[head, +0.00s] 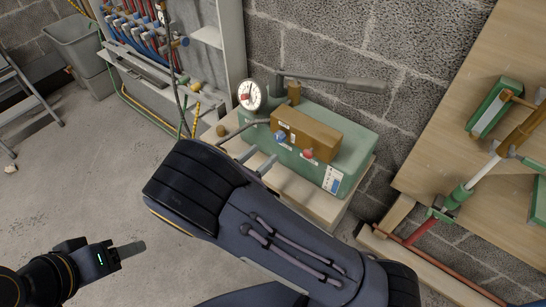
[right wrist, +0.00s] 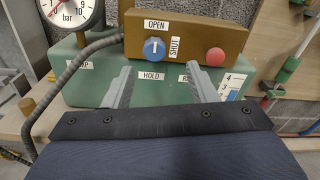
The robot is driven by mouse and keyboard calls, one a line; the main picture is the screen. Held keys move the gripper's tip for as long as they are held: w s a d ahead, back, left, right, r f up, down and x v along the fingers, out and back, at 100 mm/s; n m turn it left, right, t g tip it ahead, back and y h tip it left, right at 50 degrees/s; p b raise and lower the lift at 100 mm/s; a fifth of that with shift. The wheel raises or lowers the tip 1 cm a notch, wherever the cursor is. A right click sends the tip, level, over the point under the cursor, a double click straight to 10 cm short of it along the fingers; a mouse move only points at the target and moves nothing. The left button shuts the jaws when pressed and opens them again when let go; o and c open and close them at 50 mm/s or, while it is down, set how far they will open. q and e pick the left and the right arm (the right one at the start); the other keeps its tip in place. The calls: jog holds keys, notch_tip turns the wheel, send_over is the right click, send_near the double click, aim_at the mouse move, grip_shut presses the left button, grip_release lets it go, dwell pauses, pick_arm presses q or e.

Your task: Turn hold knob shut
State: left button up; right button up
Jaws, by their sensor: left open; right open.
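The hold knob (right wrist: 154,48) is a round blue knob with a white mark, on the front of a brown box (right wrist: 190,35). The mark stands about upright, toward the OPEN label (right wrist: 156,26); the SHUT label (right wrist: 174,46) is at the right. The HOLD label (right wrist: 151,76) is below. The blue knob also shows in the head view (head: 281,136). My right gripper (right wrist: 158,75) is open and empty, its fingers apart below and either side of the knob, not on it. My left gripper (head: 128,250) is at the lower left of the head view, open, away from the box.
A red knob (right wrist: 215,57) sits right of the blue one. The brown box is on a green unit (head: 349,155) with a pressure gauge (head: 250,95) and a grey lever (head: 335,83). A grey hose (right wrist: 70,75) runs at the left. Open floor (head: 90,190) lies left.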

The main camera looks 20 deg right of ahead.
aim_at(277, 139)
jog(key=shift+n+t, duration=0.3)
jog(key=x, duration=0.3)
jog(key=b+x, duration=0.1)
jog(key=x, duration=0.3)
jog(key=shift+w+f, duration=0.2)
jog(key=shift+w, duration=0.15)
jog(key=shift+c, duration=0.4)
jog(key=c, duration=0.9)
